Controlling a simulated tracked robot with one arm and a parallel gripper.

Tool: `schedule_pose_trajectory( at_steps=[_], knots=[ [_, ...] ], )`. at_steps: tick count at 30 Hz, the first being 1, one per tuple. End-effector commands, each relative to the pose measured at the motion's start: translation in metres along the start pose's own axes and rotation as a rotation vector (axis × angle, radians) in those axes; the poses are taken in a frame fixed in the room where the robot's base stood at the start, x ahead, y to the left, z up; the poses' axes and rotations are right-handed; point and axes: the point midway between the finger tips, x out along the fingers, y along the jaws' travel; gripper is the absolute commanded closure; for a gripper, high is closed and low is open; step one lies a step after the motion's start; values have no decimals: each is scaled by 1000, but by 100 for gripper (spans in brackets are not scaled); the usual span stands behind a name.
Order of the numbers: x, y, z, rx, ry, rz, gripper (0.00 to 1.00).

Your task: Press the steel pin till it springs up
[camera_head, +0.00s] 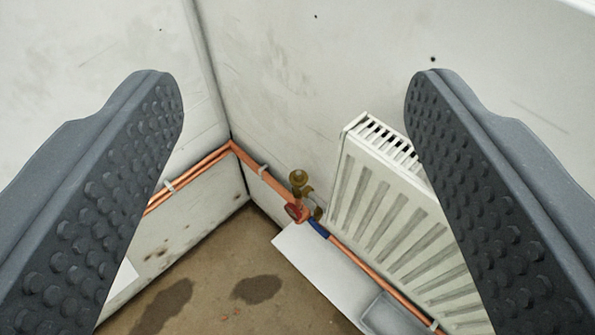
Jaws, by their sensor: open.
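A brass radiator valve (299,180) stands upright near the corner, by the left end of the white radiator (385,215). Its round top faces up toward me. The steel pin is too small to make out clearly at this distance. My gripper (292,90) is open and empty, with one studded dark finger at each side of the picture. The valve shows between the fingers, well beyond them, and nothing touches it. The right finger hides part of the radiator.
Copper pipes (190,178) run along both walls, with a red part (293,211) and a blue part (318,228) by the valve. A white panel (305,262) and a grey tray (392,315) lie below. The stained brown floor (215,275) is open at left.

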Motion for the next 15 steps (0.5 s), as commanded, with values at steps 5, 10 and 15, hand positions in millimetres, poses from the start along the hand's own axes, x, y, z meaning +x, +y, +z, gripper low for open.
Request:
schedule_pose_trajectory(
  at_steps=[5,10,15],
  knots=[
    [0,0,0,0,0,0,38],
    [0,0,0,0,0,0,80],
    [0,0,0,0,0,0,100]
  ],
)
